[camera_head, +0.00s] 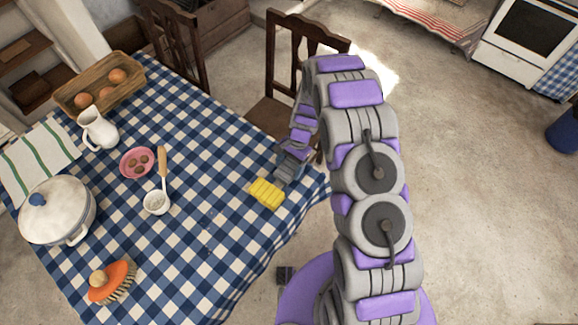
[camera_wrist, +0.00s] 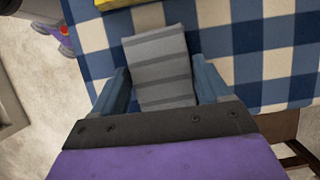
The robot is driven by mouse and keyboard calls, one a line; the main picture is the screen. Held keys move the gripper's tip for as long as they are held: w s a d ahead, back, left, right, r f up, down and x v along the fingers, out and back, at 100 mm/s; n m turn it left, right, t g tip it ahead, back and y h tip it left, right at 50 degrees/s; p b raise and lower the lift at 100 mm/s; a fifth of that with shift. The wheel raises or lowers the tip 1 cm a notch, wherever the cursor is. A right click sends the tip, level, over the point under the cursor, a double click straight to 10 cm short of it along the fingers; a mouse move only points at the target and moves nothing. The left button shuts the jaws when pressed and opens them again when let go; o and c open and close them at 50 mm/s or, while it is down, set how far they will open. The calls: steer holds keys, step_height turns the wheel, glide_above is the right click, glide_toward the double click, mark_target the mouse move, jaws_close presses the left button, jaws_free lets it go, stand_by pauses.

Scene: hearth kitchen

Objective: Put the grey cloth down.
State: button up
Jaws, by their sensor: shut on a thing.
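The grey cloth (camera_wrist: 160,55), with darker stripes, is between the two blue-grey fingers of my gripper (camera_wrist: 162,85) in the wrist view. It sticks out beyond the fingertips over the blue-and-white checked tablecloth. In the head view my gripper (camera_head: 289,166) is at the table's right edge, just beside a yellow ridged block (camera_head: 266,193). The cloth is hard to tell from the grey gripper there. I cannot tell whether the cloth touches the table.
The table (camera_head: 215,215) has bare checked room left of and below the yellow block. A chair (camera_head: 285,70) stands behind.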

steer(key=o, duration=0.9)
steer(key=shift+r, duration=0.15)
steer(key=p+v, duration=0.2)
steer(key=v, duration=1)
steer(key=s+d+r+n+t+h, duration=0.1)
steer(key=s+d+r+n, duration=0.15)
steer(key=s+r, duration=0.65)
steer(key=s+d+r+n, duration=0.2)
steer(key=s+d+r, duration=0.25)
steer(key=r, duration=0.75)
steer(key=s+d+r+n+h, duration=0.1)
steer(key=s+d+r, duration=0.1)
steer(key=s, duration=0.9)
steer(key=s+d+r+n, duration=0.2)
steer(key=s+r, duration=0.2)
steer(key=s, duration=0.7)
steer(key=shift+d+r+t+h, duration=0.2)
steer(key=shift+d+t+h, duration=0.05)
steer(key=shift+t+h, duration=0.15)
